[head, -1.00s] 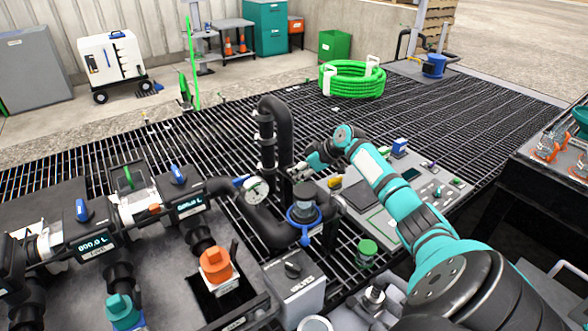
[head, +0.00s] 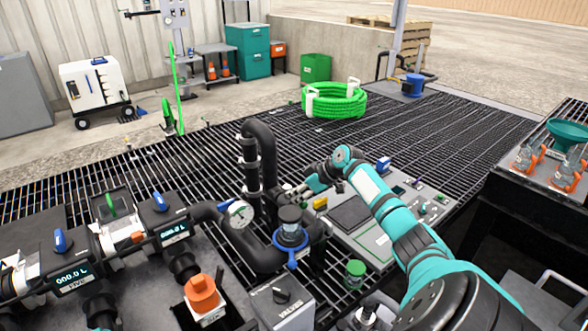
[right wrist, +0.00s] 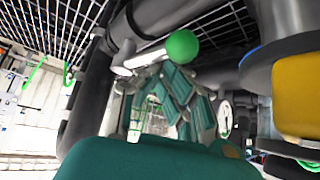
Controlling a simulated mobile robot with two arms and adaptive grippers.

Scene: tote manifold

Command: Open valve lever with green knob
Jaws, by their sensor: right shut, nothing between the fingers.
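A round green knob (right wrist: 182,46) shows in the right wrist view on the end of a short pale lever, close to black piping. It lies just beyond my right gripper (right wrist: 170,78), whose teal fingers are closed and empty. Whether they touch the knob or lever I cannot tell. In the head view my right gripper (head: 290,192) reaches in from the right beside the upright black pipe (head: 262,150). I cannot make out the knob there. My left gripper is not in view.
A round gauge (head: 240,213) and a black fitting with a blue ring (head: 290,238) stand close to my right gripper. The manifold also has a green-handled lever (head: 110,203) and blue ones (head: 160,202). A control panel (head: 372,222) lies under my right arm.

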